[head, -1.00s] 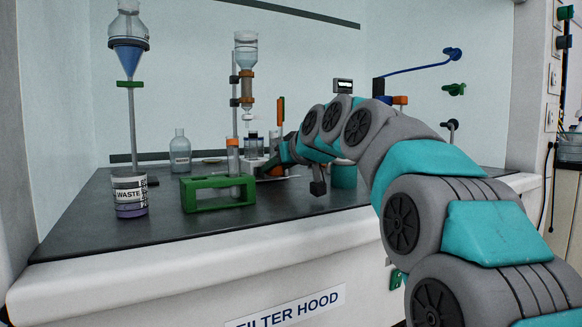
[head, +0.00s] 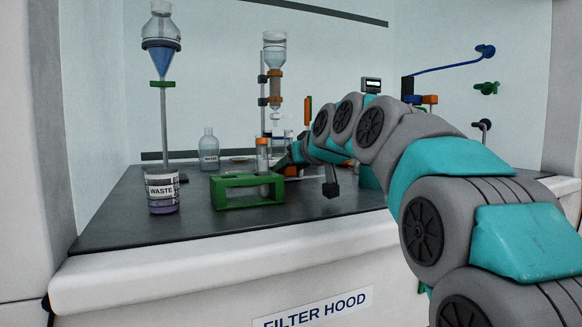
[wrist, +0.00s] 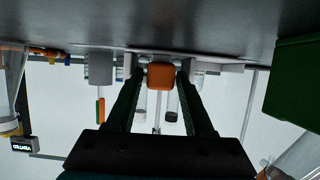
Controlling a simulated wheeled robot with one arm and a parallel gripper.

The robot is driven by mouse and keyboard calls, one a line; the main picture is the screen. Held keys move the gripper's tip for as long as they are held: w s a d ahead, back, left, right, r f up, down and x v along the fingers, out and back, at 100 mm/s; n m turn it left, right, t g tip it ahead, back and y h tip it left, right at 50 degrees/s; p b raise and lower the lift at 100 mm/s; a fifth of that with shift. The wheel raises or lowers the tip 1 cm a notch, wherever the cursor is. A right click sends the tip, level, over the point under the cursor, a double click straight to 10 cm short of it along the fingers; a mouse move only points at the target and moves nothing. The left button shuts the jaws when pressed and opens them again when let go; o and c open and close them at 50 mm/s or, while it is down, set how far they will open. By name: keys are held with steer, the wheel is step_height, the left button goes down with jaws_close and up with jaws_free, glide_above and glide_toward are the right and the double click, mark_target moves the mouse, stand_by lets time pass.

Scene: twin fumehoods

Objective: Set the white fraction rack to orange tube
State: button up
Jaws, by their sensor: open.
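My gripper (wrist: 160,72) is open in the wrist view, with its two dark fingers on either side of an orange block (wrist: 161,77). I cannot tell whether they touch it. A white low piece (wrist: 222,67), probably part of the white fraction rack, runs behind the fingertips along the bench. Vials (wrist: 172,103) show between the fingers. In the head view my gripper (head: 288,166) is low over the bench behind the green rack, and its fingertips are mostly hidden. An orange-capped tube (head: 262,155) stands in the green rack.
The green rack (head: 240,202) stands close in front of my gripper and shows at the right of the wrist view (wrist: 295,80). The waste beaker (head: 162,192), a clear bottle (head: 209,152) and the column (head: 274,85) stand nearby. The front left bench (head: 125,215) is clear.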

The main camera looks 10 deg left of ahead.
steer(key=shift+s+d+r, duration=0.1)
steer(key=v, duration=0.7)
steer(key=shift+s+d, duration=0.15)
steer(key=shift+s, duration=0.05)
steer(key=shift+c, duration=0.2)
